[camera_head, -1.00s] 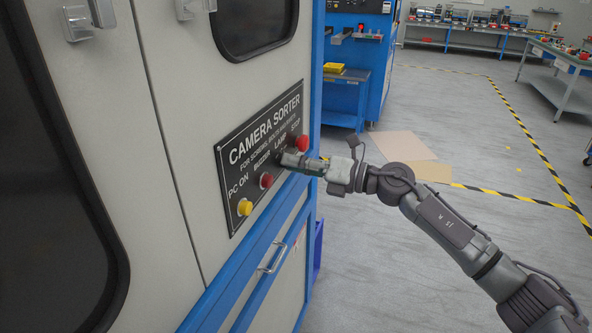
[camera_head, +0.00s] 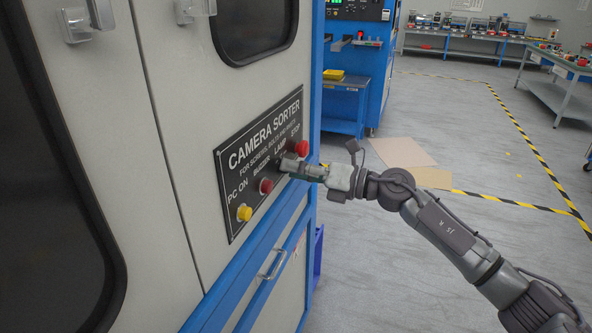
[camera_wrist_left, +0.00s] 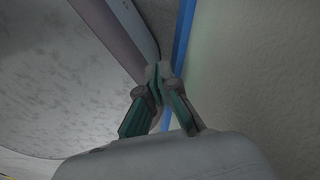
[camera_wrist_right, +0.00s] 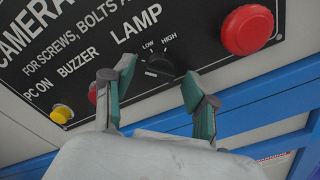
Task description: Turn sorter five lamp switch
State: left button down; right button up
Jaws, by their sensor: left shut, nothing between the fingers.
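The lamp switch (camera_wrist_right: 160,66) is a small black knob under the word LAMP, with LOW and HIGH marks, on the black camera sorter panel (camera_head: 262,140). My right gripper (camera_wrist_right: 158,82) is open, with one finger on each side of the switch. In the right wrist view a gap shows between each fingertip and the knob; contact cannot be told. In the head view my right gripper (camera_head: 287,163) is at the panel and hides the switch. My left gripper (camera_wrist_left: 162,72) shows only in the left wrist view, shut and empty near a pale surface.
The red stop button (camera_wrist_right: 247,30) is close beside the right fingers. The red buzzer button (camera_head: 266,186) and yellow PC button (camera_head: 244,213) are on the other side. A blue ledge (camera_head: 262,238) runs below the panel. Open floor (camera_head: 420,265) lies to the right.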

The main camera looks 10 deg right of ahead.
jog(key=shift+d, duration=0.1)
jog(key=v, duration=1.2)
